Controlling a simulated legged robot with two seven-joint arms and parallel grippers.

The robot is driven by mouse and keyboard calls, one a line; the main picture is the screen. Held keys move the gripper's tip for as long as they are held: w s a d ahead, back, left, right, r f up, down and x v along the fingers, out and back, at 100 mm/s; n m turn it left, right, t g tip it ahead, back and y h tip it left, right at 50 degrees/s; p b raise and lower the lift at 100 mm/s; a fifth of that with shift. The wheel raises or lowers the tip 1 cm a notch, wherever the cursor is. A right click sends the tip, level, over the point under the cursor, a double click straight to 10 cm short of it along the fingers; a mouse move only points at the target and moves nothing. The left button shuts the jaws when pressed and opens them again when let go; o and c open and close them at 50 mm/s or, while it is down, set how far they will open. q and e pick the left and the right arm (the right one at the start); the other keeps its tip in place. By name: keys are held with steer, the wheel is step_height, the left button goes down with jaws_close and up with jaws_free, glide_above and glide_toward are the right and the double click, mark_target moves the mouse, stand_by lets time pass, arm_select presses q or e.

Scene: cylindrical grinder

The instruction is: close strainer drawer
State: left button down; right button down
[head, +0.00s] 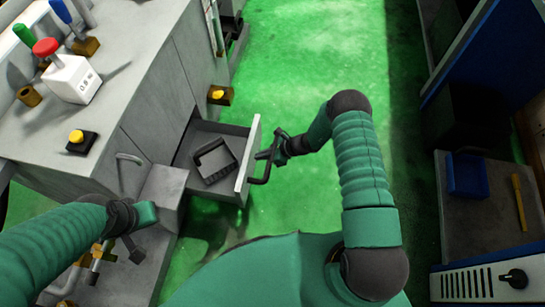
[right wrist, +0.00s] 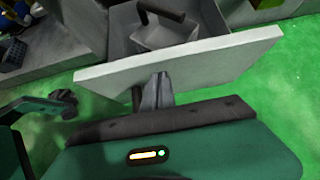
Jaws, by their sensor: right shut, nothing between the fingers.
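The grey strainer drawer (head: 247,160) stands pulled out of the grey machine cabinet, with a dark strainer-like tray (head: 213,163) inside. A black handle (head: 264,168) is on its front. My right gripper (head: 271,150) is shut and empty, right at the outer side of the drawer front beside the handle. In the right wrist view the gripper fingers (right wrist: 155,92) point at the drawer front (right wrist: 185,65); I cannot tell whether they touch it. My left gripper (head: 138,232) is left of the drawer, above the grey machine part; its jaw state is unclear.
The grey cabinet top (head: 130,70) carries a white block with a red knob (head: 72,75) and a yellow button (head: 77,137). A grey box (head: 163,190) stands just left of the drawer. Green floor (head: 300,60) is open beyond. A bench with a blue bin (head: 467,175) is at right.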

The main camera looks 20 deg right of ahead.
arm_select(q)
steer(key=shift+f, duration=0.3)
arm_select(e)
steer(key=shift+w+a, duration=0.5)
steer(key=shift+a, duration=0.2)
